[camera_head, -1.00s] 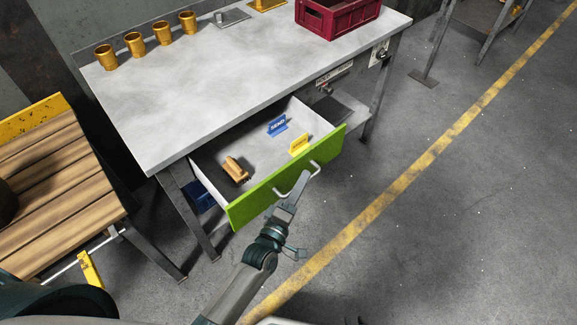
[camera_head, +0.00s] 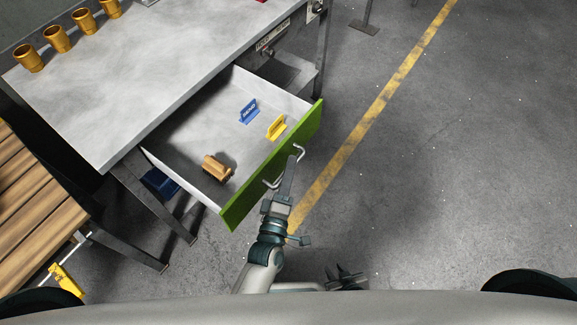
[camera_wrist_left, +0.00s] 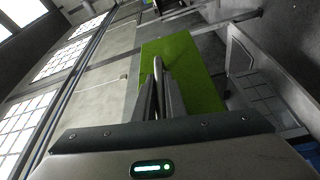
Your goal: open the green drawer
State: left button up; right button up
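The green drawer (camera_head: 295,141) stands pulled out well from under the grey workbench, its light interior exposed. Its front carries a silver handle (camera_head: 298,152), which runs between my gripper's fingers in the left wrist view (camera_wrist_left: 157,75). My left gripper (camera_head: 287,173) is at the handle in front of the drawer, its fingers closed around the bar. The green front also fills the middle of the left wrist view (camera_wrist_left: 190,65). My right gripper (camera_head: 346,279) shows only as a small dark shape at the bottom of the head view, its finger opening unclear.
In the drawer are a brown block-like object (camera_head: 216,168), a blue sign (camera_head: 249,111) and a yellow sign (camera_head: 276,128). Several golden cups (camera_head: 58,39) stand on the workbench (camera_head: 150,75). A wooden-topped bench (camera_head: 30,205) is at left. The floor at right is clear.

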pick_arm(q)
jog(key=o, duration=0.4)
